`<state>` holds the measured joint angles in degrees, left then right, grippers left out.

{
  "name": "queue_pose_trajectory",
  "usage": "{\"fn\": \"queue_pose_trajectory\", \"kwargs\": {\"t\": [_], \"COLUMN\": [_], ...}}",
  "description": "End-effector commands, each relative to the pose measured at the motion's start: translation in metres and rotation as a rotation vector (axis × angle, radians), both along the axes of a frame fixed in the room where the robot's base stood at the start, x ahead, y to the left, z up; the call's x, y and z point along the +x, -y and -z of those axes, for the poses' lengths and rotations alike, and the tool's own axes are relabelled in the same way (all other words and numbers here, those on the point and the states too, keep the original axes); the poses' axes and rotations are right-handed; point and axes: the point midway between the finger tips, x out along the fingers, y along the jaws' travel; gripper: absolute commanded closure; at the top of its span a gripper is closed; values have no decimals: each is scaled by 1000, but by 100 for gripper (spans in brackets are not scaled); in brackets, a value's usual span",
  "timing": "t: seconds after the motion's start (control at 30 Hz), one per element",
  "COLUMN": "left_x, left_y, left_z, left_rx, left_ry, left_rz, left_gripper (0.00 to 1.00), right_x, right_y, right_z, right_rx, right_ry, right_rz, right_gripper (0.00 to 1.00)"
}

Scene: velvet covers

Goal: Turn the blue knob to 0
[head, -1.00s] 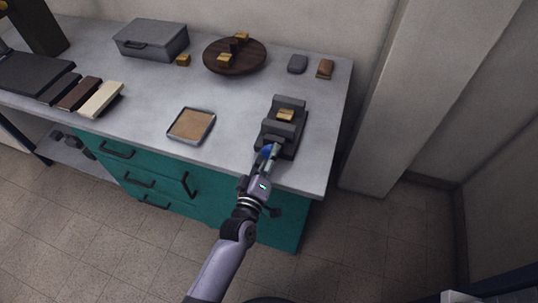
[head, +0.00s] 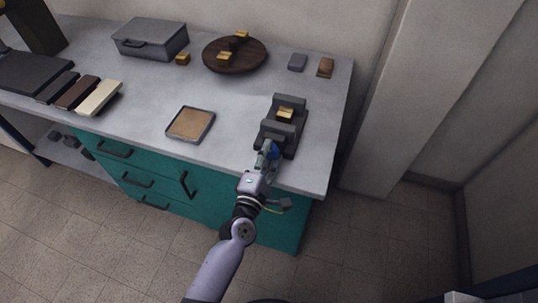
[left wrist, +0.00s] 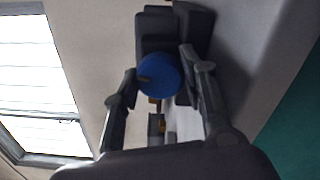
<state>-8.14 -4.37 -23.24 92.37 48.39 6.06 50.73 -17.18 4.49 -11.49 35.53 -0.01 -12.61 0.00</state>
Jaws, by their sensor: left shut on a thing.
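The blue knob (head: 273,152) is on the front of a dark grey device (head: 283,126) near the counter's right front edge. In the left wrist view the knob (left wrist: 160,76) is a round blue disc with a dark mark towards its left side. My left gripper (head: 268,150) is shut on the knob, with one finger on each side (left wrist: 158,72). No scale or 0 mark can be read. My right gripper is not in view.
A yellow block (head: 285,113) sits in the device's top. A shallow tan tray (head: 190,124) lies to its left. A round dark wooden board (head: 234,56) with yellow blocks and a grey case (head: 150,39) stand behind. The counter (head: 225,105) is clear between them.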

Motion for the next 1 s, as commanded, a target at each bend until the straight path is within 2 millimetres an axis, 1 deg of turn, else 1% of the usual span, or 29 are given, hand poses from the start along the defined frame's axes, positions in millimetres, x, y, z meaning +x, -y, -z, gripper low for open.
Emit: {"fn": "queue_pose_trajectory", "kwargs": {"t": [0.23, 0.7, 0.73, 1.0], "left_x": [0, 0, 0, 0], "left_y": [0, 0, 0, 0], "left_z": [0, 0, 0, 0], "left_rx": [-61, -69, -69, -69], "left_ry": [-21, -23, -23, -23], "left_rz": [0, 0, 0, 0], "left_gripper": [89, 89, 59, 41], "right_x": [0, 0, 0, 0], "right_y": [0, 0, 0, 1], "right_z": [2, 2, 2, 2], "right_rx": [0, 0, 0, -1], "right_ry": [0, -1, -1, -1], "right_rz": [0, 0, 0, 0], "right_gripper": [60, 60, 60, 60]}}
